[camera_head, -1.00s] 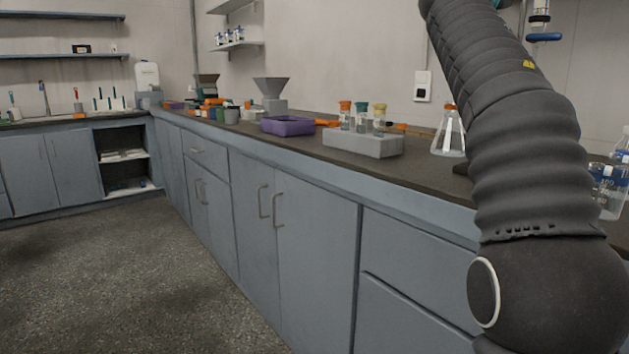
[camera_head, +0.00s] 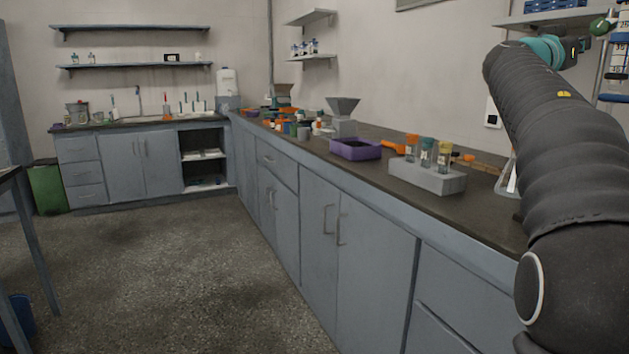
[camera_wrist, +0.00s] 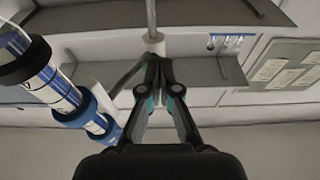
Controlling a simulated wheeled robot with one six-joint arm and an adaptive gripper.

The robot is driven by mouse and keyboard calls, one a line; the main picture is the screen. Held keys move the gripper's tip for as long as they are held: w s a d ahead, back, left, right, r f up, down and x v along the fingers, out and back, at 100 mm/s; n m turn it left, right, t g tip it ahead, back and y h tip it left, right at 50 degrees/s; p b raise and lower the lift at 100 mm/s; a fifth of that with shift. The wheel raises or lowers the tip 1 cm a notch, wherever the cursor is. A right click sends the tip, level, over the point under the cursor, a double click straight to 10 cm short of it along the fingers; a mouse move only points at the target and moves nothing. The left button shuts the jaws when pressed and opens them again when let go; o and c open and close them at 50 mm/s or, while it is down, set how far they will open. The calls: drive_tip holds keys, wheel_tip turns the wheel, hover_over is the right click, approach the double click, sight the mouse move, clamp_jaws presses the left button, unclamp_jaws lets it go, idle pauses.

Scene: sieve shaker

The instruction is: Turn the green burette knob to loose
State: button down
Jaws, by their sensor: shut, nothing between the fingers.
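A round green knob (camera_head: 600,26) shows at the upper right of the head view, beside an upright burette (camera_head: 617,50) with printed bands and blue parts. My gripper is shut and empty in the wrist view (camera_wrist: 161,62), its two dark fingertips together near a thin metal rod. In that view a blue-and-white banded tube (camera_wrist: 62,88) with a black collar slants at the left, apart from the fingers.
A grey rack (camera_head: 428,177) with three coloured-top vials, a purple tray (camera_head: 356,149) and a partly hidden flask (camera_head: 507,180) stand on the counter. The wrist view shows a shelf (camera_wrist: 205,71) behind the fingers.

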drive_tip(key=shift+f+b+x, duration=0.15)
drive_tip(key=shift+f+x, duration=0.05)
drive_tip(key=shift+x, duration=0.55)
drive_tip(key=shift+f+b+x, duration=0.15)
drive_tip(key=shift+x, duration=0.65)
drive_tip(key=shift+w, duration=0.1)
drive_tip(key=shift+r, duration=0.15)
drive_tip(key=shift+s+d+b, duration=0.3)
drive_tip(key=shift+s+b, duration=0.35)
drive_tip(key=shift+b, duration=0.8)
drive_tip(key=shift+f, duration=0.2)
drive_tip(key=b, duration=0.5)
approach(607, 39)
drive_tip(key=shift+a, duration=0.85)
drive_tip(key=shift+s, duration=0.3)
